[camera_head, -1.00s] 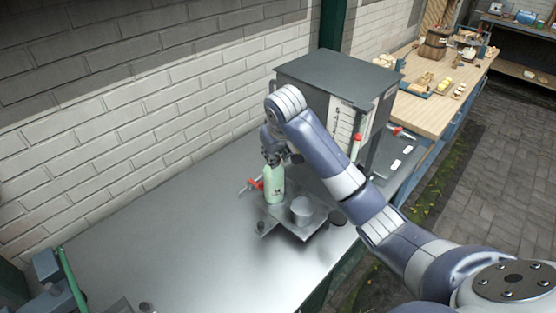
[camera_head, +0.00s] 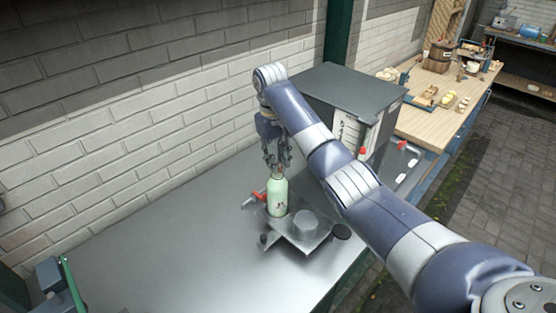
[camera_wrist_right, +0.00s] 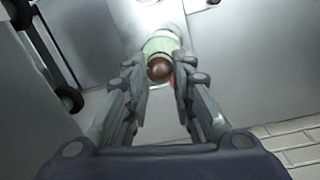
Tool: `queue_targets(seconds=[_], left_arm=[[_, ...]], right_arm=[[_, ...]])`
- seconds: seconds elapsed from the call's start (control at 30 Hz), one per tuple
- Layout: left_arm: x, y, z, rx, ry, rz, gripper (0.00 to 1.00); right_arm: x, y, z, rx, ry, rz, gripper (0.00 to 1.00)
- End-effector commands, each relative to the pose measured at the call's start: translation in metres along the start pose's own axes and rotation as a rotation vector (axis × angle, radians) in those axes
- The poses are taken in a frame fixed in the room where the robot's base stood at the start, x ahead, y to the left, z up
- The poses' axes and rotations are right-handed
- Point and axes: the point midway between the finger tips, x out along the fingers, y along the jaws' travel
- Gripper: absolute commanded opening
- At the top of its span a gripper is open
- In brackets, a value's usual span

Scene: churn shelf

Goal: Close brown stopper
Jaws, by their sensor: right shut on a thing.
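A pale green bottle (camera_head: 277,196) stands upright on a grey metal stand (camera_head: 289,238) on the steel bench. The round brown stopper (camera_wrist_right: 159,69) is at the bottle's mouth in the right wrist view, between my fingertips; whether it is seated or just above the mouth I cannot tell. My right gripper (camera_head: 278,165) points down over the bottle top. Its fingers (camera_wrist_right: 160,75) are shut on the stopper, one on each side. The bottle (camera_wrist_right: 160,44) shows behind the stopper. My left gripper is out of view.
A grey cylinder (camera_head: 305,222) stands on the stand beside the bottle. A dark grey cabinet (camera_head: 352,90) stands behind right. The bench left (camera_head: 160,250) is mostly clear.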

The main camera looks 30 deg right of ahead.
Motion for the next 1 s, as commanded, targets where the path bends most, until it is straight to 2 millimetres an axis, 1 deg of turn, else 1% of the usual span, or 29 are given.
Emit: queue_targets(seconds=[0.03,0.43,1.0], left_arm=[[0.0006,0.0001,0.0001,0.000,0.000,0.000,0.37],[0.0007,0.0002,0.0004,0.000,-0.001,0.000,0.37],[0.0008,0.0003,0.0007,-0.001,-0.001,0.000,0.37]], right_arm=[[0.0046,0.0000,0.0014,0.000,-0.025,-0.004,0.00],[0.0051,0.0019,-0.0030,-0.004,-0.105,-0.023,0.00],[0.0069,0.0026,-0.0045,-0.006,-0.137,-0.032,0.00]])
